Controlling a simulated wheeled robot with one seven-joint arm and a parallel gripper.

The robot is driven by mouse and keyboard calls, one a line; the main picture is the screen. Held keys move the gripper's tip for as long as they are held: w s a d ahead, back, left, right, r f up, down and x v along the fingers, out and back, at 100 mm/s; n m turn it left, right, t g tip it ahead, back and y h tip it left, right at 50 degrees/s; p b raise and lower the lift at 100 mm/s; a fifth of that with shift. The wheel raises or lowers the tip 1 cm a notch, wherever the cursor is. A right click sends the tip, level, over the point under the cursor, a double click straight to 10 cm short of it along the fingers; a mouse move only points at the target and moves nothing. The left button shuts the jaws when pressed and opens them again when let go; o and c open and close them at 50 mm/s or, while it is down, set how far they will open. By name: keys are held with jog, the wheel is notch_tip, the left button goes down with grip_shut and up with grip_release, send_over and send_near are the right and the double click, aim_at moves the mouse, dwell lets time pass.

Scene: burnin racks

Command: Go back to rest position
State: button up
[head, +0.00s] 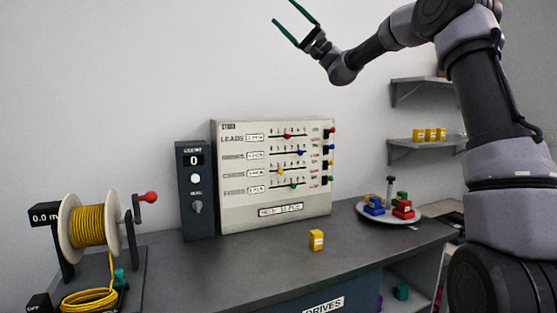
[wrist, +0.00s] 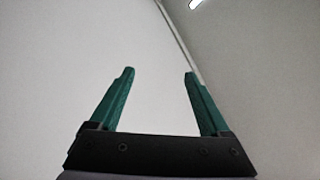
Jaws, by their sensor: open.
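My gripper (head: 289,21) is raised high at the top of the head view, well above the bench and in front of the bare wall. Its two green fingers are spread apart with nothing between them. In the wrist view the gripper (wrist: 158,75) is also open and empty, pointing at a plain pale wall and ceiling edge. My arm comes in from the right side of the head view, bent over at the top.
The grey bench (head: 260,262) holds a yellow cable spool (head: 88,226), a dark counter box (head: 195,205), a slider panel (head: 230,180), a small yellow block (head: 316,240) and a round tray (head: 364,212) of coloured blocks. Wall shelves (head: 408,143) are at right. Space around my gripper is clear.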

jog(key=s+a+f+m+t+h, duration=0.3)
jog(key=s+a+f+m+h, duration=0.1)
jog(key=s+f+h, duration=0.9)
jog(key=s+d+f+m+t+h, duration=0.3)
jog(key=s+d+f+h, duration=0.2)
jog(key=s+d+f, duration=0.4)
jog(key=s+d+f+m+t+h, duration=0.3)
jog(key=s+d+f+h, duration=0.3)
jog(key=d, duration=1.1)
jog(key=s+f, duration=0.4)
jog(key=f, duration=0.2)
jog(key=shift+s+f, duration=0.2)
